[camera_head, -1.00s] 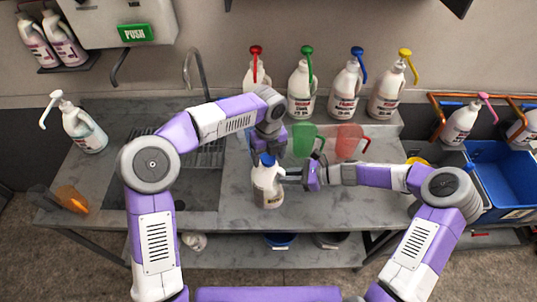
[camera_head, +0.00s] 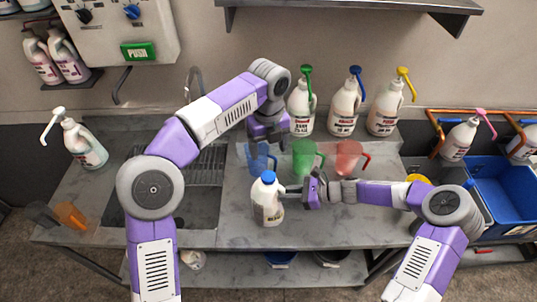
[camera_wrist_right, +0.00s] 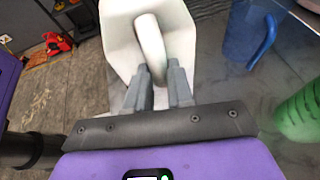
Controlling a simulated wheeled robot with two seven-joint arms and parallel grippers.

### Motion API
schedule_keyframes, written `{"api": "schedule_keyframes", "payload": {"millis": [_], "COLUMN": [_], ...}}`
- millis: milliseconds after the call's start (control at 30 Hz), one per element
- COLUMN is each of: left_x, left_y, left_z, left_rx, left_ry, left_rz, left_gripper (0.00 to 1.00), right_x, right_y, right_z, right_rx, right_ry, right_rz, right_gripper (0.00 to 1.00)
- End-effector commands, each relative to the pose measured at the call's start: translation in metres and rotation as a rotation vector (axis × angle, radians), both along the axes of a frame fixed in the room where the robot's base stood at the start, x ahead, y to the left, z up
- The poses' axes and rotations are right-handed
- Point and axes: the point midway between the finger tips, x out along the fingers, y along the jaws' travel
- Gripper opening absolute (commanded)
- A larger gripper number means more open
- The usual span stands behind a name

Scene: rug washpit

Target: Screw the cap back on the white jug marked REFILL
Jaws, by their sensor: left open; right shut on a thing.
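The white jug (camera_head: 268,212) stands upright on the grey bench, its small label not readable as REFILL. A blue cap (camera_head: 269,177) sits on its mouth; I cannot tell how tightly it is screwed. My right gripper (camera_head: 290,190) is shut on the jug's handle from the right. In the right wrist view the white handle (camera_wrist_right: 151,40) rises between the jaws (camera_wrist_right: 160,88); the cap is out of that view. My left gripper (camera_head: 268,143) is open, above and behind the cap and apart from it, its fingertips partly hidden.
Blue (camera_head: 257,157), green (camera_head: 304,160) and red (camera_head: 348,160) measuring jugs stand behind the white jug. Pump bottles (camera_head: 342,108) line the back ledge. The sink (camera_head: 175,205) is left; a blue crate (camera_head: 505,195) is right. The bench in front of the jug is clear.

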Motion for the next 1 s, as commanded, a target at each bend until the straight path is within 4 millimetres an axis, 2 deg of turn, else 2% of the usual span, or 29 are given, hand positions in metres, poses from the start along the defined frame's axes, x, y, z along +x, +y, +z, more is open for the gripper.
{"api": "schedule_keyframes", "payload": {"millis": [300, 333, 500, 800, 1000], "left_x": [0.0, 0.0, 0.0, 0.0, 0.0], "left_y": [0.0, 0.0, 0.0, 0.0, 0.0], "left_z": [0.003, 0.002, 0.002, 0.002, 0.0], "left_rx": [0.0, 0.0, 0.0, 0.0, 0.0], "left_ry": [0.0, 0.0, 0.0, 0.0, 0.0], "left_rz": [0.0, 0.0, 0.0, 0.0, 0.0], "left_gripper": [0.75, 0.75, 0.75, 0.75, 0.75], "right_x": [0.0, 0.0, 0.0, 0.0, -0.005], "right_y": [0.0, 0.0, 0.0, -0.002, -0.025], "right_z": [0.0, 0.0, 0.0, 0.001, 0.01], "right_rx": [0.0, 0.0, 0.0, 0.0, -0.003], "right_ry": [0.0, 0.0, 0.0, 0.0, -0.002], "right_rz": [0.001, 0.001, 0.0, -0.001, -0.003], "right_gripper": [0.0, 0.26, 0.52, 0.52, 0.52]}}
